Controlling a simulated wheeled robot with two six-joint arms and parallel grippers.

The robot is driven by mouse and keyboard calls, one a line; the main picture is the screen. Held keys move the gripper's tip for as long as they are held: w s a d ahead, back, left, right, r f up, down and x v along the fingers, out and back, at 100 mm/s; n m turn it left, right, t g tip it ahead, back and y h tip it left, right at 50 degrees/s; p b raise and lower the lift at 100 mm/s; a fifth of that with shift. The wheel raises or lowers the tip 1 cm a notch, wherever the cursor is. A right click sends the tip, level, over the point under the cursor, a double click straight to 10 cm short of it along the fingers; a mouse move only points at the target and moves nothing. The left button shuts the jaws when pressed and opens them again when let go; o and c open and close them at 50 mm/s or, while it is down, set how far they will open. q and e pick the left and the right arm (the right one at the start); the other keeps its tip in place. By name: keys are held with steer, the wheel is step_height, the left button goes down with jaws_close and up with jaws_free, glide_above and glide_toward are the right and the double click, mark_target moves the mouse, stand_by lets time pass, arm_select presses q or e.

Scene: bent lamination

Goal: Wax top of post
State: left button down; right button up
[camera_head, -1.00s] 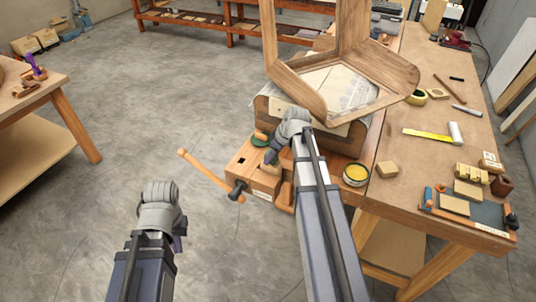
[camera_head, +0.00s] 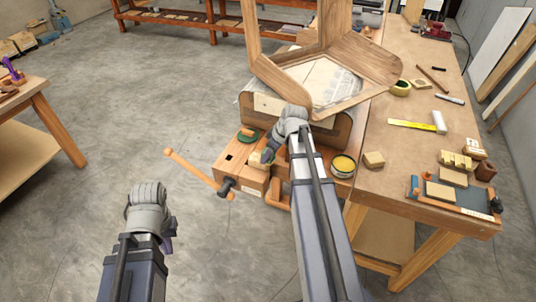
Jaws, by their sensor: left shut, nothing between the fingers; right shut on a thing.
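An open tin of yellow wax (camera_head: 343,164) stands on the near-left corner of the bench. A bent wood frame (camera_head: 370,62) with upright legs rests on a curved form beyond it; I cannot tell which part the task calls the post. My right gripper (camera_head: 266,156) is over the wooden vise (camera_head: 235,170), shut on a small pale tan thing (camera_head: 256,160) that it partly hides. I cannot tell whether that thing touches the vise. My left gripper (camera_head: 168,240) is shut and empty over the floor at the lower left, its fingertips mostly hidden.
The vise handle (camera_head: 190,170) sticks out left. A second table (camera_head: 45,95) stands left, with clear floor between.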

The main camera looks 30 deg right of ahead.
steer(key=shift+a, duration=0.1)
steer(key=shift+w+a, duration=1.15)
steer(key=shift+w, duration=0.25)
steer(key=shift+w+a, duration=1.1)
steer(key=shift+w, duration=0.3)
step_height(320, 180, up, 6)
steer(key=p, duration=0.6)
step_height(320, 180, up, 3)
steer(key=p, duration=0.3)
